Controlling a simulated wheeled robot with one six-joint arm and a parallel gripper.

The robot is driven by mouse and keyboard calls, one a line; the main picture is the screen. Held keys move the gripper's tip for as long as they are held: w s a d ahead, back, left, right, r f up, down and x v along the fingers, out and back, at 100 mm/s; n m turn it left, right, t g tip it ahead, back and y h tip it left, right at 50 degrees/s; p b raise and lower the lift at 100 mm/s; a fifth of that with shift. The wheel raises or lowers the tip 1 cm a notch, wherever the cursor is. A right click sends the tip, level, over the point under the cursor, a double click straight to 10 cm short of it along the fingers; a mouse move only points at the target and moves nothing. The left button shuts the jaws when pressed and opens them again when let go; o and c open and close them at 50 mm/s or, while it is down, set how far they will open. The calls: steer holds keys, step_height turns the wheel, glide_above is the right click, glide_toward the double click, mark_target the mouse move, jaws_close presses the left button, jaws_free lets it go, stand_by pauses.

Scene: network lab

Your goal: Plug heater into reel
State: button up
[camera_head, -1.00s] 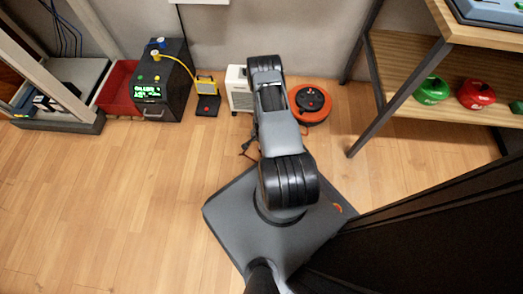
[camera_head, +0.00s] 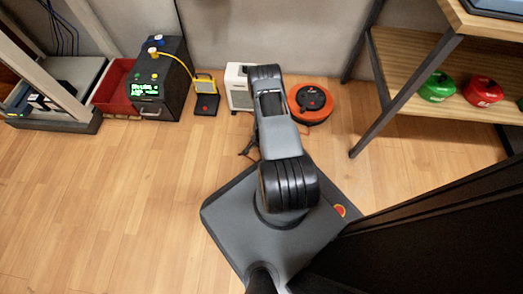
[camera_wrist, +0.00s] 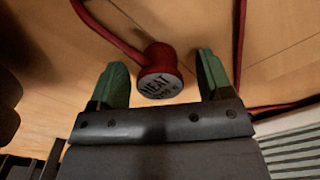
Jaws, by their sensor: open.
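The heater's plug (camera_wrist: 158,58) is a red round body with a grey face lettered "HEAT" and a red cable, low over the wood floor in the wrist view. My gripper (camera_wrist: 161,64) is open, with one green fingertip on each side of the plug. I see gaps on both sides, so it is not gripped. The white heater (camera_head: 236,88) stands by the wall in the head view, partly behind my arm. Its slatted side shows at the lower right of the wrist view (camera_wrist: 295,150). The orange reel (camera_head: 311,117) with a black top lies right of my arm. My arm hides the gripper in the head view.
A black box with a green display (camera_head: 163,85) and a yellow-framed lamp (camera_head: 206,94) stand left of the heater. A wooden shelf (camera_head: 405,75) holds green and red round items at the right. The floor (camera_head: 120,190) at the left is clear.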

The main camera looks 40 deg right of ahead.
steer(key=c, duration=1)
steer(key=shift+r, duration=0.15)
steer(key=shift+c, duration=0.2)
